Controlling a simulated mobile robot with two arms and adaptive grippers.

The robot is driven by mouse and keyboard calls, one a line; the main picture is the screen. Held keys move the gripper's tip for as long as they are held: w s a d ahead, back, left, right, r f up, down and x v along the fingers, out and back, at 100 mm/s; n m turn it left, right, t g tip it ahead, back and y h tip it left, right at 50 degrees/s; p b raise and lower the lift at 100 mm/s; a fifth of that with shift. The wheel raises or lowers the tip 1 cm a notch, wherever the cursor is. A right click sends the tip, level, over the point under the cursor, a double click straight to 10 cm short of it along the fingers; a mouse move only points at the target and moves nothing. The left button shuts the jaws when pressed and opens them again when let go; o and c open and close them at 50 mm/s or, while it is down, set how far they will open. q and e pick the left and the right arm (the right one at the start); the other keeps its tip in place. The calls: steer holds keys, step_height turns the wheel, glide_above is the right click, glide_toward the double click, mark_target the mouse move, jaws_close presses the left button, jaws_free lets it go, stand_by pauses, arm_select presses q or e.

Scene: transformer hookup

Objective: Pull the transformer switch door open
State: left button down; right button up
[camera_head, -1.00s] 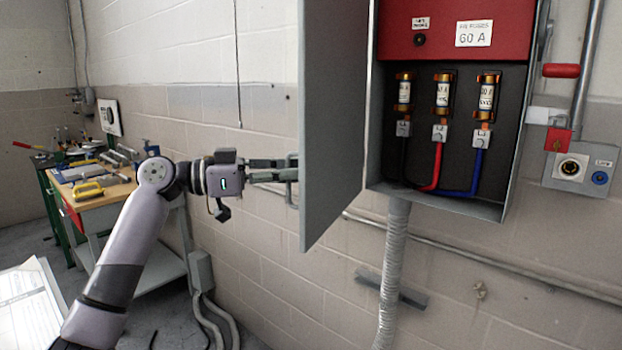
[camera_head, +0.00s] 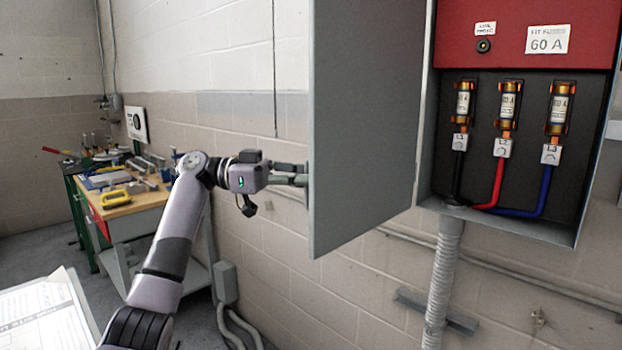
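The transformer switch door (camera_head: 365,120) is a tall grey metal panel. It stands swung wide open to the left of the switch box, with its inner face towards me. The open switch box (camera_head: 523,28) has a red upper panel and several fuses (camera_head: 508,105) above black, red and blue cables. My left gripper (camera_head: 291,175) is at the door's free edge, on its outer side. Its fingertips are partly hidden behind that edge, so I cannot tell whether they close on the handle. The handle is hidden. My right gripper is out of view.
A workbench (camera_head: 130,203) with tools stands at the back left. White papers (camera_head: 45,310) lie at the lower left. A ribbed conduit (camera_head: 443,280) drops from the box, and a pipe (camera_head: 500,267) runs along the wall. Floor shows between papers and bench.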

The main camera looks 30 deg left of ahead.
arm_select(q)
steer(key=shift+f, duration=0.15)
steer(key=c, duration=1.7)
jaws_free()
steer(key=shift+a, duration=0.1)
steer(key=v, duration=1.2)
